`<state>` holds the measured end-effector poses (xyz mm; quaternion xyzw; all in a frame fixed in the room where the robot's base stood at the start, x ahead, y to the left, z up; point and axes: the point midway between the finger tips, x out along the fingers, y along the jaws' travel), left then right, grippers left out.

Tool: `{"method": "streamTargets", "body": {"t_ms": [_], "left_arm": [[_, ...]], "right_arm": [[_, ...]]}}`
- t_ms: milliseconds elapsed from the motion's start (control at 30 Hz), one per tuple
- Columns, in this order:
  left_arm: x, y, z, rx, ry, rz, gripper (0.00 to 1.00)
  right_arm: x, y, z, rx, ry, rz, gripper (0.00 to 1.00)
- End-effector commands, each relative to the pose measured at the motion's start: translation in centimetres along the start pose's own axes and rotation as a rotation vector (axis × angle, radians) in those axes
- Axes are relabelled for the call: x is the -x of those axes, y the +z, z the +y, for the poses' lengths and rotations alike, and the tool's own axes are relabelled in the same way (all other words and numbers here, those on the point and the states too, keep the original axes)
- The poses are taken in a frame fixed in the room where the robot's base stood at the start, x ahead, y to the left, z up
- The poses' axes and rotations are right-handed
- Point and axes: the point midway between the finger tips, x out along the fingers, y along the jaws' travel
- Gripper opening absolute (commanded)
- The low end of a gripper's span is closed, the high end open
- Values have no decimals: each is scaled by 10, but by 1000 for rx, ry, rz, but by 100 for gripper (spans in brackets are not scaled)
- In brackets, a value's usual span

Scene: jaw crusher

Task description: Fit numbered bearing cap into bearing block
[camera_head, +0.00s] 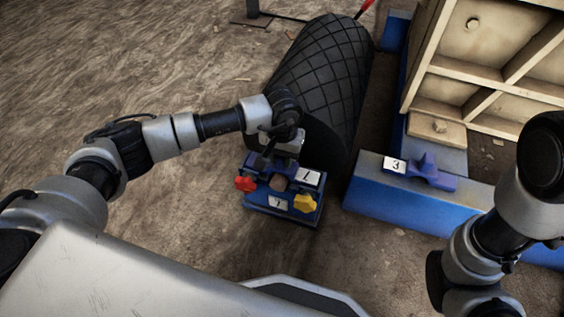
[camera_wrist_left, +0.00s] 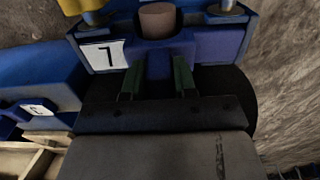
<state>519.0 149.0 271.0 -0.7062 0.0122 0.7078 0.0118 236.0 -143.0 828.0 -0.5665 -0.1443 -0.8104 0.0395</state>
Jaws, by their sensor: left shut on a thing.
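The blue bearing block (camera_head: 258,206) stands on the ground in the head view. It has a red knob (camera_head: 245,184), a yellow knob (camera_head: 304,203) and a front label that appears to read 1. My left gripper (camera_head: 272,160) is shut on the handle of a blue-purple bearing cap (camera_wrist_left: 205,44) whose white label also looks like a 1. The cap is at the block's far side, around a brown round shaft end (camera_head: 278,181). I cannot tell whether it is fully seated. My right arm shows at the right; its gripper is outside the picture.
Another cap labelled 3 (camera_head: 434,178) lies on a blue beam (camera_head: 405,200) to the right. A black ribbed cylinder (camera_head: 325,75) stands just behind the block. A beige ribbed frame (camera_head: 490,55) is at the upper right. Bare ground is free at the left.

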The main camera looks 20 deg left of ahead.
Motion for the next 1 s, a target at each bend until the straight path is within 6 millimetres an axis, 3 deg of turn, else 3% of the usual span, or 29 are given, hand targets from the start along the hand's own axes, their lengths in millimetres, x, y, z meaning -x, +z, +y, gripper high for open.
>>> {"method": "streamTargets", "body": {"t_ms": [467, 500, 633, 1000], "left_arm": [[-8, -1, 0, 0, 1, 4, 0], [-8, 0, 0, 0, 0, 1, 32], [-8, 0, 0, 0, 0, 1, 52], [-2, 0, 0, 0, 0, 2, 53]], "right_arm": [[4, -4, -2, 1, -3, 8, 43], [4, -4, -2, 1, -3, 8, 43], [3, -4, -2, 1, -3, 8, 43], [-3, -2, 0, 1, -3, 10, 43]]}}
